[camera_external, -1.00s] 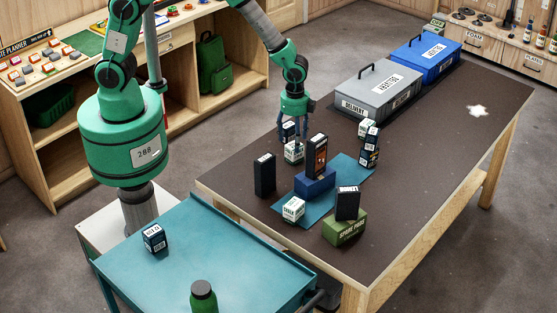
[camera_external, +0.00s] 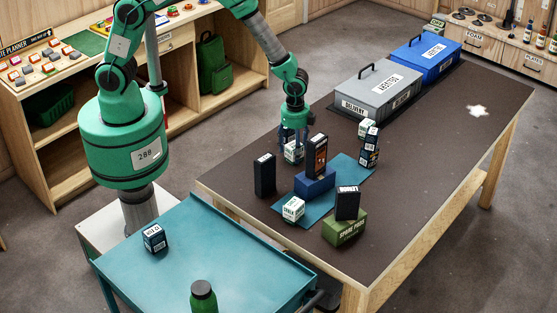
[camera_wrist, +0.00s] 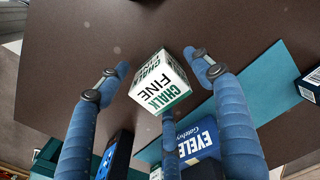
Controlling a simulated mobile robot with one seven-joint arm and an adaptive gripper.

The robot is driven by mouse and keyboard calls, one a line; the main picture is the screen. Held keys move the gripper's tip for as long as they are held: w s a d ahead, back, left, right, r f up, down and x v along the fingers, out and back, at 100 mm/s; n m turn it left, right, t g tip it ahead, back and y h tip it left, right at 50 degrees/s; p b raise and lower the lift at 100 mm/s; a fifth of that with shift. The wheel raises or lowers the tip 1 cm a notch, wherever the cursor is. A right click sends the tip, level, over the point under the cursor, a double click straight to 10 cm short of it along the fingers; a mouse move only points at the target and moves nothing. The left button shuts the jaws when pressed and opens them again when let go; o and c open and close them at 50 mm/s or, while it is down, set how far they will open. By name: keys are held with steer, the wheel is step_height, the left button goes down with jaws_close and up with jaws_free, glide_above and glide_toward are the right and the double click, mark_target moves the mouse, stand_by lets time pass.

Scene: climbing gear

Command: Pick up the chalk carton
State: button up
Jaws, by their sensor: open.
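A white chalk carton with green and black lettering, "CHALK FINE", stands on the dark table (camera_external: 440,150) in the external view (camera_external: 294,154). In the wrist view the carton (camera_wrist: 160,84) sits between the blue fingers, turned at an angle. My gripper (camera_wrist: 162,72) is open, with fingers left and right of the carton and a third below it in the picture. Gaps show between the carton and the left and right fingers. In the external view my gripper (camera_external: 293,142) points down over the carton, and its fingers partly hide it.
Another white carton (camera_external: 292,209) stands on the teal mat (camera_external: 345,178). A dark upright box (camera_external: 265,175) and a blue block (camera_external: 314,184) with a tall box (camera_external: 317,156) stand nearby. Stacked cartons (camera_external: 370,150) are to the right. The table's far right is mostly clear.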

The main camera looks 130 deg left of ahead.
steer(key=shift+c, duration=0.2)
stand_by(0.3)
steer(key=c, duration=1.3)
steer(key=shift+o, duration=0.2)
steer(key=shift+r, duration=0.15)
steer(key=shift+r, duration=0.55)
step_height(320, 180, up, 2)
steer(key=shift+r+p, duration=0.1)
steer(key=shift+p, duration=0.35)
steer(key=s+d+p, duration=0.1)
steer(key=s+d, duration=0.3)
steer(key=s, duration=0.2)
steer(key=s+d+r, duration=0.1)
steer(key=s+d, duration=0.3)
steer(key=s, duration=0.3)
steer(key=shift+s+d+r+p, duration=0.2)
steer(key=shift+d+p, duration=0.15)
steer(key=shift+d, duration=0.05)
